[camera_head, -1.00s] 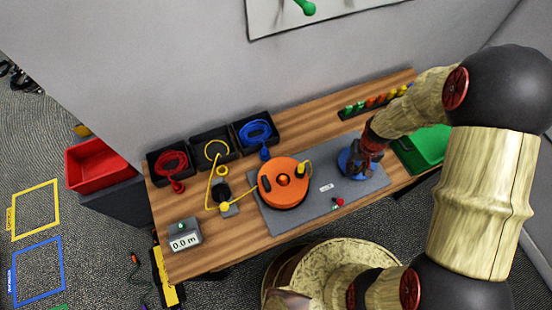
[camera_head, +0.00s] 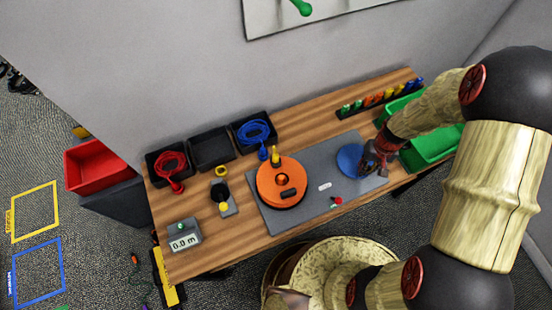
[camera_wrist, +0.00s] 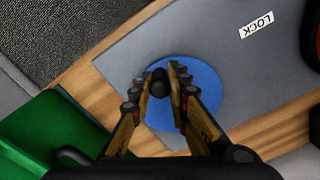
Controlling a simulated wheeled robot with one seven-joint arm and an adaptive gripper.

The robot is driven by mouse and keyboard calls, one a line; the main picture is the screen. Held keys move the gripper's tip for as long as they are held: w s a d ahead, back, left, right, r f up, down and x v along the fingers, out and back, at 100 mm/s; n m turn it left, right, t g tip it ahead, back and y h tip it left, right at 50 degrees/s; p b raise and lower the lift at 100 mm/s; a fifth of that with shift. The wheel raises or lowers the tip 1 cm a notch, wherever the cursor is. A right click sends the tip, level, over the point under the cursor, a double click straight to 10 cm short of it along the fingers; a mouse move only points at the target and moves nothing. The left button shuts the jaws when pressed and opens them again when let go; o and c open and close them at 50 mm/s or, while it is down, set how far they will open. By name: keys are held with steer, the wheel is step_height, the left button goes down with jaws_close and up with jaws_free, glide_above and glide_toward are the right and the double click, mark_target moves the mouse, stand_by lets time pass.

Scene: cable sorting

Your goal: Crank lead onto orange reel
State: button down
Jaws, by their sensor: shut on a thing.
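The orange reel (camera_head: 268,195) lies on a grey mat (camera_head: 237,187) with a yellow connector (camera_head: 275,154) at its far edge. The blue crank disc (camera_head: 349,158) is on the mat's right side; in the wrist view it shows as a blue circle (camera_wrist: 205,95). My gripper (camera_wrist: 160,74) is shut on the black crank knob (camera_wrist: 160,88) near the disc's edge. In the head view, my gripper (camera_head: 374,164) hides part of the disc's right side. No yellow lead is visible between the middle bin and the reel.
Bins with a red lead (camera_head: 171,161) and a blue lead (camera_head: 255,131) flank an empty black bin (camera_head: 211,148). A yellow ring (camera_head: 221,171) and a black guide (camera_head: 220,192) stand near a meter (camera_head: 184,240). Green trays (camera_head: 432,146) are at the right.

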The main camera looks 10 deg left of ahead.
steer(key=shift+w+r+p, duration=0.15)
steer(key=shift+r+p, duration=0.65)
steer(key=shift+r, duration=0.3)
steer(key=shift+w+r+p, duration=0.1)
steer(key=shift+r+p, duration=0.65)
steer(key=shift+r, duration=0.35)
steer(key=shift+s+r+p, duration=0.2)
steer(key=shift+r+p, duration=0.9)
steer(key=shift+r, duration=0.35)
steer(key=shift+f, duration=0.1)
